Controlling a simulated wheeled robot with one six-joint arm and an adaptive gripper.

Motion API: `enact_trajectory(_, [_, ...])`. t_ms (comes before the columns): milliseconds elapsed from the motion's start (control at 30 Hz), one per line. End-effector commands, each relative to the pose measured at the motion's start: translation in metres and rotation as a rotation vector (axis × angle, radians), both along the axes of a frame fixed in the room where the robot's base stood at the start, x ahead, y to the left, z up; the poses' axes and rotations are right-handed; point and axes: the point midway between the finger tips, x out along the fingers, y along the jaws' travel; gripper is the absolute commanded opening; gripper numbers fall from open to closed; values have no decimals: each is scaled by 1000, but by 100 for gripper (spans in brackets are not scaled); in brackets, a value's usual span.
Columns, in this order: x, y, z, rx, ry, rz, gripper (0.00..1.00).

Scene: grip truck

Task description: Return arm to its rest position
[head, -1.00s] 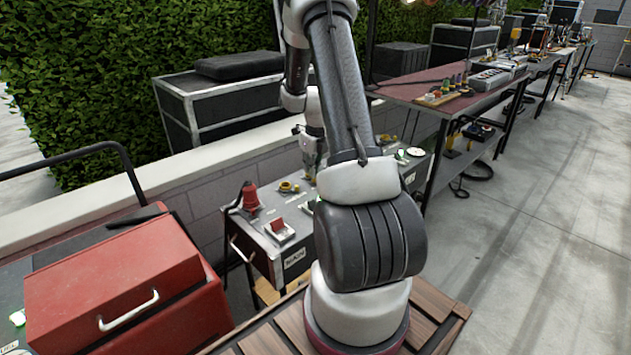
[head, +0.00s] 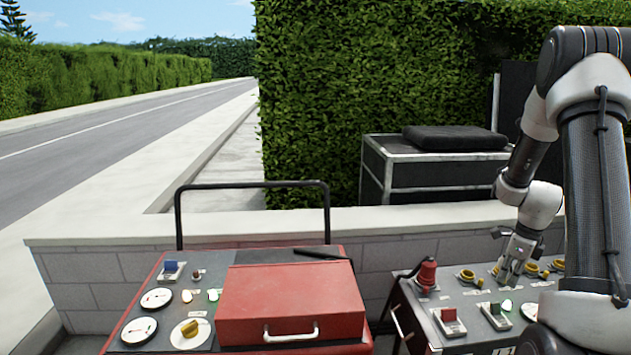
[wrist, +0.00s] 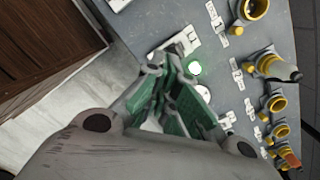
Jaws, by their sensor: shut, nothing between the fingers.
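My arm stands at the right of the head view, with its upper links bent over and the wrist hanging down. My gripper (head: 512,272) points down over the grey control panel (head: 412,300), among its switches and yellow rings. Whether it touches the panel is not clear. In the wrist view my gripper (wrist: 168,64) shows green-padded fingers, shut and empty, over the panel near a green-lit button (wrist: 194,68). The fingers hide part of the panel.
A red switch (head: 448,315), a red knob (head: 427,274) and yellow rings (head: 467,276) stand on the panel. A red toolbox (head: 290,303) sits on a cart to the left. Behind are a low block wall (head: 100,268), a dark case (head: 440,172) and a hedge.

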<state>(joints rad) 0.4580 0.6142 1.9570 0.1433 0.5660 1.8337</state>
Motion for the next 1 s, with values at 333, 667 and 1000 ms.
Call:
enact_trajectory(333, [-100,78,110,50,6,1318,0])
enact_trajectory(667, [-188,151,215,-104,-72,2143,0])
enact_trajectory(1000, [-234,191,269,-444,-186,2332,0])
